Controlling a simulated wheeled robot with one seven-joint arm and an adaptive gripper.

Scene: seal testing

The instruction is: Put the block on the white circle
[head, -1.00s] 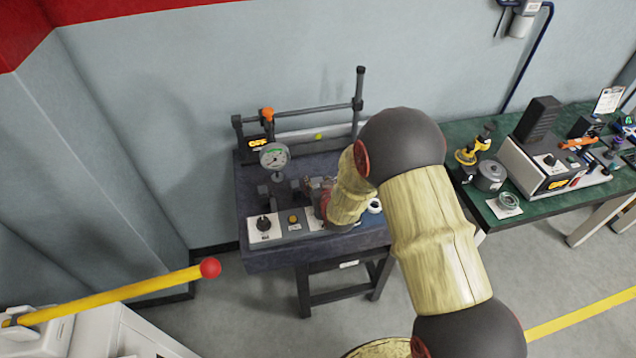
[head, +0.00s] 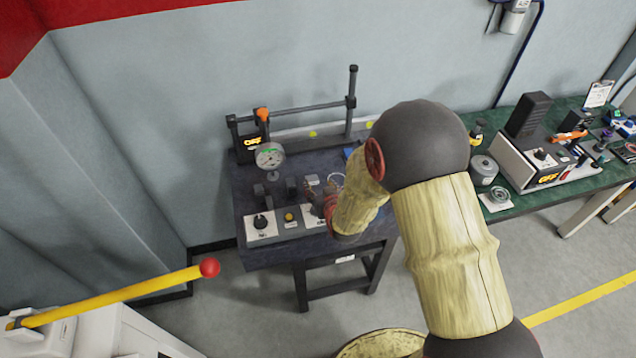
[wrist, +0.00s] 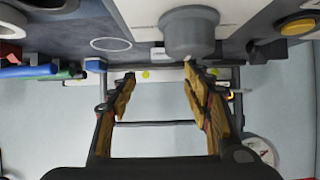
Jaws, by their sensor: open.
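A small pale block (head: 312,180) sits on the dark bench top, just left of the white circle (head: 337,181), a thin outline. In the wrist view the block (wrist: 158,53) is partly hidden behind a grey knob, and the circle (wrist: 110,44) lies to its left, empty where visible. My gripper (head: 323,190) is over the bench near the block, partly hidden by my arm in the head view. In the wrist view my gripper (wrist: 162,78) is open, its two yellowish fingers wide apart with nothing between them.
A pressure gauge (head: 270,156) and a black frame (head: 305,108) stand at the back of the bench. Panels with a black knob (head: 260,222) and yellow button (head: 290,217) line the front. A green table (head: 540,195) stands right.

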